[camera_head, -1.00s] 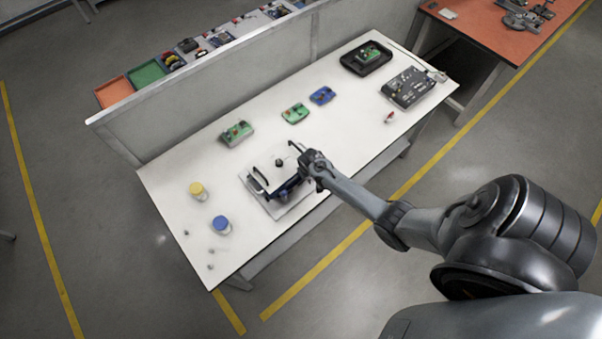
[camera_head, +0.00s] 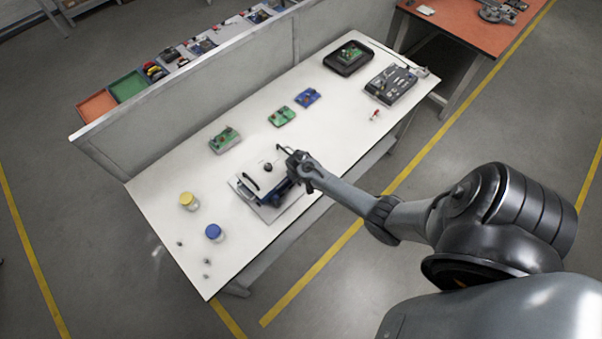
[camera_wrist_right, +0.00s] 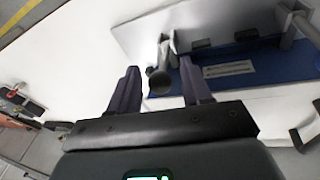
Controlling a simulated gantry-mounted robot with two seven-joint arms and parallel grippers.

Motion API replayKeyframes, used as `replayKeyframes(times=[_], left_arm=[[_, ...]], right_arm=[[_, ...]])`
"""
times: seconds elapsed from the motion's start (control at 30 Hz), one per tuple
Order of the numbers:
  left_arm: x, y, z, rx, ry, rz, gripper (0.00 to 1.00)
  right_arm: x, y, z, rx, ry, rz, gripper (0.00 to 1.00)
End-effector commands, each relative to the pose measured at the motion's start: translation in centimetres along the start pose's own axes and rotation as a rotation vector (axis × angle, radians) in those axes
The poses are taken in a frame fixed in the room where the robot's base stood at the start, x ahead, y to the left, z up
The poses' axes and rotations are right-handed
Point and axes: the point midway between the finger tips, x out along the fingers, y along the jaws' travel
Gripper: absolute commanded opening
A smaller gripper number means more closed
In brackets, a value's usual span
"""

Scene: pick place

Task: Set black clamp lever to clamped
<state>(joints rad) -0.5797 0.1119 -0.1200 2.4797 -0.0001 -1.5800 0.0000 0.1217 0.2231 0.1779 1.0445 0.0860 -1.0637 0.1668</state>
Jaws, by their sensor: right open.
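The fixture (camera_head: 262,209), with a pale base plate and blue parts, stands on the white table, and a small black knob (camera_head: 268,167) shows on top. A curved black handle (camera_head: 250,183) is on its left side. My right gripper (camera_head: 289,154) is at the fixture's far right edge. In the right wrist view the right gripper (camera_wrist_right: 161,84) is open. A dark round-ended lever (camera_wrist_right: 159,79) shows between its fingers, with a visible gap to each; whether this is the clamp lever's tip I cannot tell. The fixture's blue part (camera_wrist_right: 275,64) lies just beyond. My left gripper is out of view.
A yellow-lidded jar (camera_head: 188,200) and a blue-lidded jar (camera_head: 214,232) stand left of the fixture. Green boards (camera_head: 224,139) and a blue one (camera_head: 308,97) lie behind it. A black tray (camera_head: 348,57) and a grey device (camera_head: 391,84) are at the far right.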

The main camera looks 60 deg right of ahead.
Motion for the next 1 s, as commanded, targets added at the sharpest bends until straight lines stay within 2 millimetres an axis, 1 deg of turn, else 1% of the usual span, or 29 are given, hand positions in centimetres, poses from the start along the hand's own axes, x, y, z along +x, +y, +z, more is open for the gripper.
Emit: replayKeyframes(times=[0.17, 0.5, 0.7, 0.83, 1.0], left_arm=[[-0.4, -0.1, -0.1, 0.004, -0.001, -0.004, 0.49], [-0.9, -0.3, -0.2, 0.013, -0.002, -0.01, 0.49], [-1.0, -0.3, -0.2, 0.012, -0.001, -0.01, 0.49], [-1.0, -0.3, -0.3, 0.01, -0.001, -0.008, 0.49], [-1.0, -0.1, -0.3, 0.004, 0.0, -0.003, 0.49]], right_arm=[[-1.4, 0.0, -0.1, -0.001, 0.002, -0.001, 0.48], [-6.6, 0.0, 0.0, -0.001, 0.003, 0.0, 0.48], [-9.2, 0.0, 0.0, -0.001, 0.001, 0.0, 0.48], [-10.2, 0.0, 0.0, 0.0, 0.0, 0.0, 0.48], [-10.6, 0.0, 0.0, 0.0, 0.0, 0.001, 0.48]])
